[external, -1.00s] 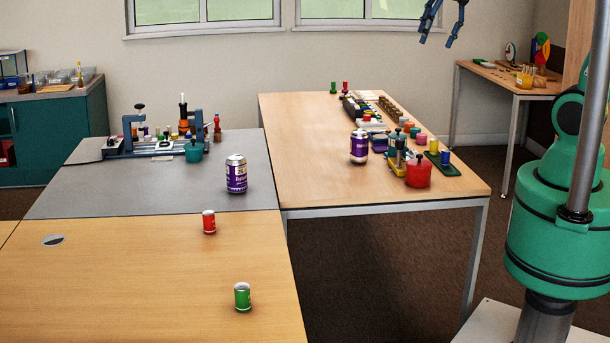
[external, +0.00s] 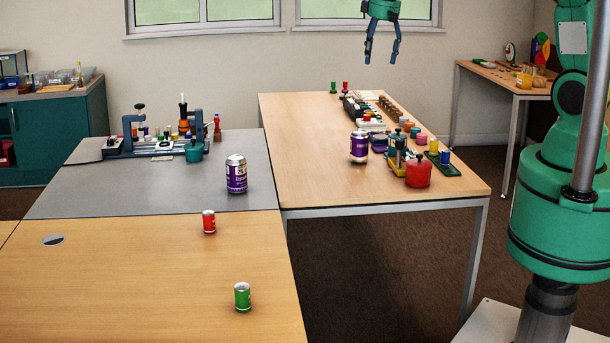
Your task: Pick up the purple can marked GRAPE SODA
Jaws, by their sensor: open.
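Two purple cans with white bands are in the external view. The larger-looking purple can (external: 236,175) stands upright on the grey tabletop at centre left. The other purple can (external: 359,147) stands upright on the wooden table at centre right, left of several small items. The lettering on both is too small to read, so I cannot tell which is marked GRAPE SODA. My gripper (external: 381,62) is open and empty, its fingers pointing down. In the picture it hangs above the far part of the wooden table, apart from both cans.
A red can (external: 209,222) and a green can (external: 242,297) stand on the near wooden tabletop (external: 120,290). A red pot (external: 418,172) and a green tray (external: 443,166) crowd the far table's right side. A teal pot (external: 194,151) stands behind the left purple can. The far table's front left is clear.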

